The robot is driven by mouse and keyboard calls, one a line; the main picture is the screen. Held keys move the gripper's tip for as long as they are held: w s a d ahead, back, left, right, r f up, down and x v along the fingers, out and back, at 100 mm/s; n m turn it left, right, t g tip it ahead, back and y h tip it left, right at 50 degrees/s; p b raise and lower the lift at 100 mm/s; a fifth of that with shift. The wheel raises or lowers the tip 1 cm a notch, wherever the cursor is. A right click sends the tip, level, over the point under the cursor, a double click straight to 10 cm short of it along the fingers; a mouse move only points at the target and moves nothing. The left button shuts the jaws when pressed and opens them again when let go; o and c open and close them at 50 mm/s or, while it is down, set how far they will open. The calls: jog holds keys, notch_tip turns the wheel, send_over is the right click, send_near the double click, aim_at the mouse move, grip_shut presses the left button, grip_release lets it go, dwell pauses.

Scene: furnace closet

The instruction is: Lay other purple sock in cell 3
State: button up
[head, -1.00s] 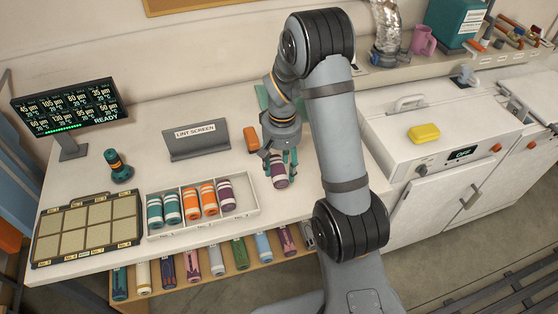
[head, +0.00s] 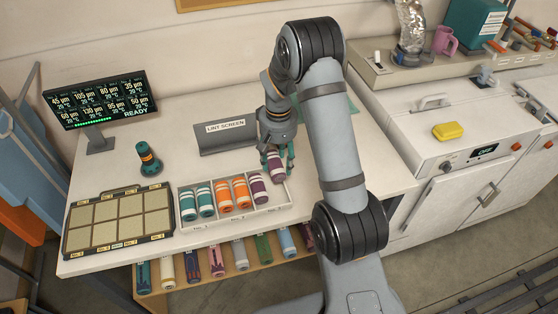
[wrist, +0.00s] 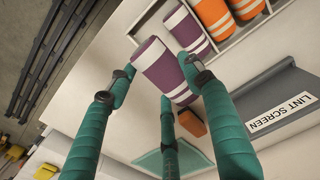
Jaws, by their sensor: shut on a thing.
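My gripper (head: 277,162) is shut on a purple sock (head: 277,172), rolled up with white bands. In the wrist view the held purple sock (wrist: 158,62) stands between the green fingers. It is at the back right corner of the white sock tray (head: 284,209); I cannot tell its exact height. The rightmost compartment, which I take as cell 3, holds another purple sock (head: 258,189) on its left side. Bare floor shows to that sock's right. The middle cell has two orange socks (head: 231,194), and the left cell two teal socks (head: 196,202).
The lint screen stand (head: 226,137) is behind the tray. A panel of beige pads (head: 118,222) lies to the left, near a green knobbed device (head: 148,160). An orange block (wrist: 193,123) lies close to my gripper. A shelf of rolled socks (head: 239,254) is below the front edge.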

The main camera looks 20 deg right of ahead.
jog(key=shift+d+f+b, duration=0.1)
jog(key=shift+f+b, duration=0.3)
notch_tip(320, 180, down, 5)
jog(key=b, duration=0.4)
jog(key=shift+r, duration=0.1)
jog(key=o, duration=0.8)
jog(key=shift+c, duration=0.2)
jog(key=shift+o, duration=0.9)
jog(key=o, duration=0.4)
jog(key=shift+c, duration=0.2)
jog(key=shift+r, duration=0.2)
